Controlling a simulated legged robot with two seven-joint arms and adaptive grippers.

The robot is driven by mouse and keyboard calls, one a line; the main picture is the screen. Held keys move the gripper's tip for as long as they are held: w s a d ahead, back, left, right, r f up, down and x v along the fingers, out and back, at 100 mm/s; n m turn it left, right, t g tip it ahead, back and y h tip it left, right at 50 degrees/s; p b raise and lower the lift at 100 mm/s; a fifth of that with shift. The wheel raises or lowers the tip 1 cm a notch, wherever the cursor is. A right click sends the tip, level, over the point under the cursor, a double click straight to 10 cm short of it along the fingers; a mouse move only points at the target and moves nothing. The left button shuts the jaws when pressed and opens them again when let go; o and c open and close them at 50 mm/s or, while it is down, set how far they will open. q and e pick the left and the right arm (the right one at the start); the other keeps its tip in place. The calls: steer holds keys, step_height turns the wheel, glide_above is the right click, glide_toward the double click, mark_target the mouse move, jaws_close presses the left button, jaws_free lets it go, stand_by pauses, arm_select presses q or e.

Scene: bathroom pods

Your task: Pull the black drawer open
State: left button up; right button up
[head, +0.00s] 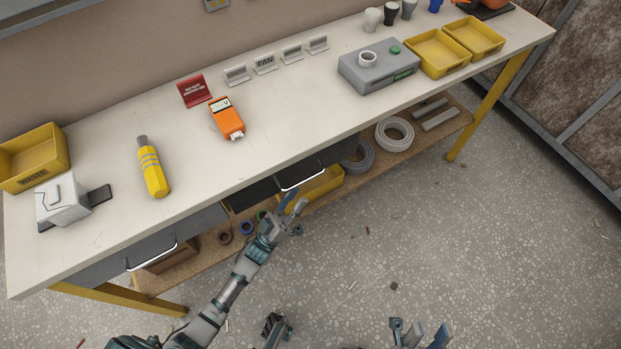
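The black drawer (263,190) sits under the front edge of the workbench, with a pale bar handle (303,181) on its front. I cannot tell clearly whether it is fully shut or slightly out. My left gripper (294,209) is just below and left of the handle, its fingers apart. One blue-grey finger is close to the handle's left end; whether they touch is unclear. My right gripper (419,335) is at the bottom edge of the head view, away from the bench, with its fingers spread and nothing between them.
A grey drawer with its own handle (152,257) is to the left. The lower shelf (205,249) holds tape rolls, a yellow bin (317,186) and cable coils (394,134). The worktop carries tools and bins. The speckled floor in front is mostly clear.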

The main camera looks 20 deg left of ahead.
mark_target(306, 182)
arm_select(q)
steer(key=x, duration=0.2)
steer(key=a+x, duration=0.1)
steer(key=x, duration=0.2)
steer(key=shift+w+r, duration=0.2)
steer(key=shift+w, duration=0.1)
steer(key=shift+w+d+r, duration=0.25)
steer(key=shift+d+r, duration=0.15)
steer(key=shift+d, duration=0.35)
steer(key=shift+a, duration=0.3)
jaws_close()
